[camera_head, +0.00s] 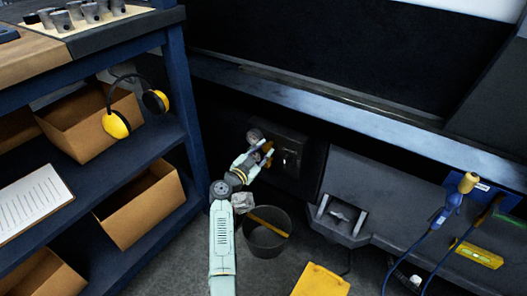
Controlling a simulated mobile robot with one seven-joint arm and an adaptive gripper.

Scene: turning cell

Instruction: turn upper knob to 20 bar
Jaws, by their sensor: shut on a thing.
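A dark panel box (291,150) is on the lower front of the dark machine, in the middle of the head view. A round gauge (254,135) shows at its upper left; its reading is too small to tell. My arm reaches up from the bottom, and my gripper (266,150) is at the panel's left side, below the gauge. The gripper is shut on a small knob, mostly hidden by the fingers. A brassy-orange part shows at the fingers. A second fitting with a light mark (284,160) sits on the panel just right of the gripper. I cannot tell the knob's angle.
A blue shelf rack (176,85) with cardboard boxes and yellow earmuffs (116,125) stands close on the left. A dark bucket (266,243) stands beside my arm. A yellow piece (320,281) lies on the floor. A machine ledge (320,100) runs above the panel.

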